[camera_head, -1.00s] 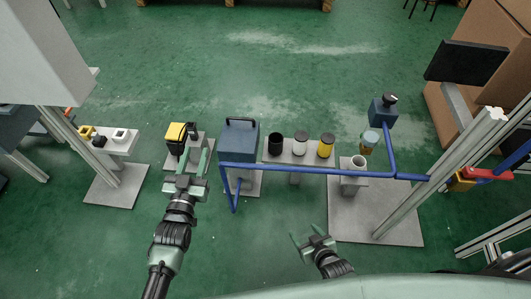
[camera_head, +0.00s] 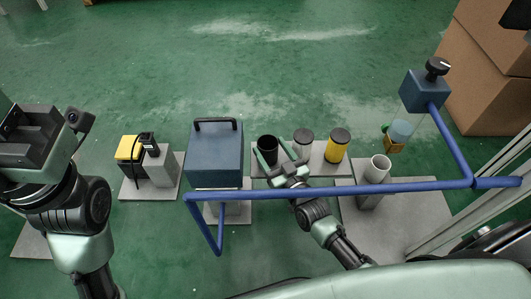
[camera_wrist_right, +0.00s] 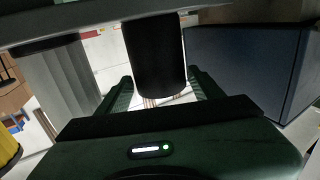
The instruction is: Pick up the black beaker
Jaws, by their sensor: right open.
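The black beaker (camera_head: 267,143) stands on a grey plate at the left end of a row of containers. My right gripper (camera_head: 272,153) is open at the beaker, with its fingers reaching toward it from the near side. In the right wrist view, the dark beaker (camera_wrist_right: 155,55) shows between the two spread fingers (camera_wrist_right: 160,92); contact cannot be told. My left arm's dark wrist end (camera_head: 35,140) is at the left, with its fingertips hidden.
A blue box (camera_head: 215,155) stands just left of the beaker. A white-grey container (camera_head: 303,138) and a yellow one (camera_head: 337,146) stand to its right. A blue rail (camera_head: 400,187) crosses over my right arm. A pale cup (camera_head: 377,168) stands further right.

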